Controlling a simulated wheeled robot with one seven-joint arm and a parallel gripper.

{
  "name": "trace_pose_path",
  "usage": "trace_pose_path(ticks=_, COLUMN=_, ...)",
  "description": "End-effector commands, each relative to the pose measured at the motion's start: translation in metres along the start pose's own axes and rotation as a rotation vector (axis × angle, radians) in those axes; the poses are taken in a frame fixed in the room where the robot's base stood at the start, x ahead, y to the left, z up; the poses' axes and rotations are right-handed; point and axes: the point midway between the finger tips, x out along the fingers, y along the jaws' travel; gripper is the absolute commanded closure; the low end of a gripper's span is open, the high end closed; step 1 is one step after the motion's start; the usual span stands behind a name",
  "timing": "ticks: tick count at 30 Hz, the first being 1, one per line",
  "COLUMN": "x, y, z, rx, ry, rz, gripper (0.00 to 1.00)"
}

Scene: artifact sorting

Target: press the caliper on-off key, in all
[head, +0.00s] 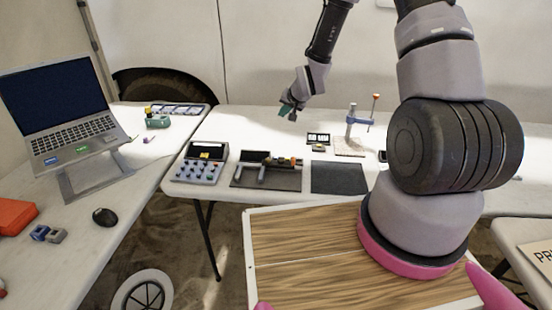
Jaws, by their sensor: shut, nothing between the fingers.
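My gripper (290,113) hangs in the air over the far table, fingers pointing down, shut and empty. Below it and a little to the left, a black tray (268,183) holds grey bar-shaped parts and a dark piece with yellow and orange bits (281,161). I cannot tell for sure which object is the caliper, and no on-off key can be made out at this size. My gripper is apart from everything on the table.
A laptop (65,110) stands on the left table.

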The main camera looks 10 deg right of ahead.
Motion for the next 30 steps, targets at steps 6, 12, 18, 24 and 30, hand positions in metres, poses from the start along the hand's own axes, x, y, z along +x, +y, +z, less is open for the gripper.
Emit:
trace_pose_path(ticks=6, x=0.044, y=0.010, z=0.038, rx=0.046, ry=0.001, rz=-0.039, gripper=1.00)
trace_pose_path(ticks=12, x=0.058, y=0.012, z=0.051, rx=0.065, ry=0.006, rz=-0.055, gripper=1.00)
trace_pose_path(ticks=18, x=0.059, y=0.013, z=0.052, rx=0.066, ry=0.008, rz=-0.057, gripper=1.00)
trace_pose_path(ticks=24, x=0.059, y=0.013, z=0.052, rx=0.065, ry=0.007, rz=-0.056, gripper=1.00)
trace_pose_path(ticks=30, x=0.070, y=0.020, z=0.060, rx=0.066, ry=0.005, rz=-0.055, gripper=1.00)
